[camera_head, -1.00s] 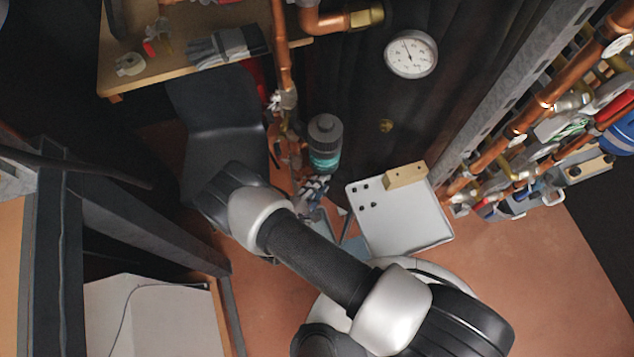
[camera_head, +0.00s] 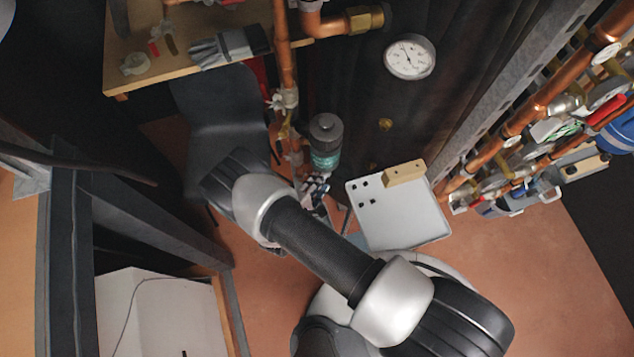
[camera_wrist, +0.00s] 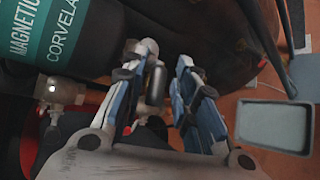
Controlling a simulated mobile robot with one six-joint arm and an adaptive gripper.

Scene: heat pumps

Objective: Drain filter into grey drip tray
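The filter (camera_head: 325,143) is a dark upright cylinder with a teal label, beside the copper pipe in the head view. It fills the upper left of the wrist view (camera_wrist: 62,32), with "MAGNETIC" and "CORVELA" readable. My gripper (camera_wrist: 160,62) has blue and grey fingers with a clear gap between them. A small dark and metallic fitting (camera_wrist: 155,84) shows between the fingers, nearer the left one; whether it touches is unclear. In the head view, my gripper (camera_head: 316,188) is just below the filter, partly hidden by my arm. The grey tray (camera_wrist: 275,125) lies on the floor, right of my gripper.
A copper pipe (camera_head: 284,60) runs down beside the filter. A wooden bench with gloves (camera_head: 228,48) is at upper left, and a dark chair (camera_head: 222,110) stands below it. Pipework lines the right side.

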